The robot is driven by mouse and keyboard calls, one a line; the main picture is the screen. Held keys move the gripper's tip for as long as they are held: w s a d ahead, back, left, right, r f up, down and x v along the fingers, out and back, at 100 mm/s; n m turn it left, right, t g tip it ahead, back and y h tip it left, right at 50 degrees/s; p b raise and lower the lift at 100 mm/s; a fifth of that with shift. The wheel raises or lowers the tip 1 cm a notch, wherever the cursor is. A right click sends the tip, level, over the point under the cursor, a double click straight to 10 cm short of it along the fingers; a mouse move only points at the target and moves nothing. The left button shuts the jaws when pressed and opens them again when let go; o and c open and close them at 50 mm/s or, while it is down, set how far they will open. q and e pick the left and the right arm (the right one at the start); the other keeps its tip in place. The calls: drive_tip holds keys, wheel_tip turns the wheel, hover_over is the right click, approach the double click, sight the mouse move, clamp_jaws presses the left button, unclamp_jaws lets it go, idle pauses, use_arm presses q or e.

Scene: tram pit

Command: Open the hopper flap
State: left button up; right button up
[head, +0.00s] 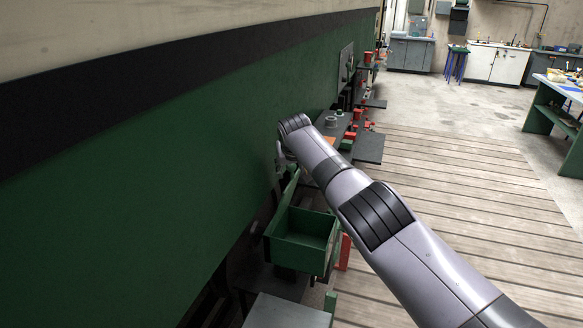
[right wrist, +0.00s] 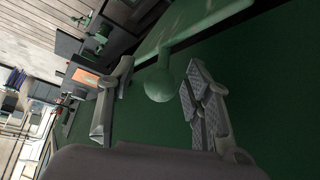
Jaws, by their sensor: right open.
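The green hopper (head: 303,247) is an open-topped box low beside the green wall; its inside shows. A narrow green panel, apparently its flap (head: 291,187), stands tilted up at the hopper's far left side. In the right wrist view a green flap edge (right wrist: 205,20) carries a stem with a round green knob (right wrist: 158,84). My right gripper (head: 283,158) is at the flap's upper end, close to the wall. In the right wrist view its fingers (right wrist: 160,100) are apart, with the knob between them and a gap on each side. My left gripper is not in view.
The green wall (head: 150,170) runs along the left, close to my right gripper. Dark shelves with red parts (head: 352,130) stand beyond it. A grey box top (head: 285,312) is at the bottom. The plank floor (head: 460,200) to the right is clear.

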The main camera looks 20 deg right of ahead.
drive_tip(key=shift+s+a+r, duration=0.1)
drive_tip(key=shift+r, duration=0.2)
drive_tip(key=v, duration=1.1)
drive_tip(key=shift+s, duration=0.25)
